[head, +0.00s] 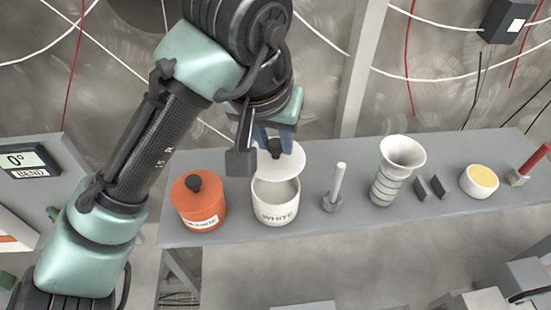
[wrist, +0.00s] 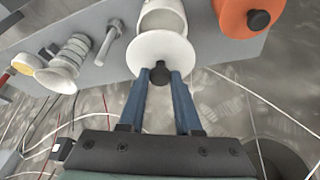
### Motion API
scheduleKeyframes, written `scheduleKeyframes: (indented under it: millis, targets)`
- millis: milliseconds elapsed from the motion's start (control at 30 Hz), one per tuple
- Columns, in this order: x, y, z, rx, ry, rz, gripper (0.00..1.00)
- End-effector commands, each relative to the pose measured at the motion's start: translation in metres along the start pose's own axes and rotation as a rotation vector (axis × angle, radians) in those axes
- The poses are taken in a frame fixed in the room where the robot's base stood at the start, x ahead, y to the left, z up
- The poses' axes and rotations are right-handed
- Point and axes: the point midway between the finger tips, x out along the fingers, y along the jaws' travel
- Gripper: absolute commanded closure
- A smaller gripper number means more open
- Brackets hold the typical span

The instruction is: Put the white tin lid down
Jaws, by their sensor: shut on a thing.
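The white tin lid (head: 290,160) is a white disc with a black knob (head: 276,148). My gripper (head: 274,140) has its blue fingers shut on the knob. The lid is held above and behind the white tin (head: 275,203), whose mouth shows open at the front. I cannot tell whether the lid touches the tin's rim.
An orange lidded tin (head: 200,206) stands close to the left of the white tin.

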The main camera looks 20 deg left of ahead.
Motion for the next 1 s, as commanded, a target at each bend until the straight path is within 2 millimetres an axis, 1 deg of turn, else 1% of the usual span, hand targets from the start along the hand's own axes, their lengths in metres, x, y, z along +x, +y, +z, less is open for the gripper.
scheduleKeyframes:
  millis: [167,300,400,700,1000]
  targets:
    - [0.015,-0.001,0.006,-0.002,-0.002,-0.001,1.00]
    - [0.034,-0.001,0.015,-0.001,-0.001,-0.001,1.00]
    - [0.043,-0.001,0.018,0.000,0.001,0.000,1.00]
    - [0.047,0.000,0.019,0.001,0.001,-0.001,1.00]
    - [0.056,0.000,0.023,0.000,0.001,0.001,1.00]
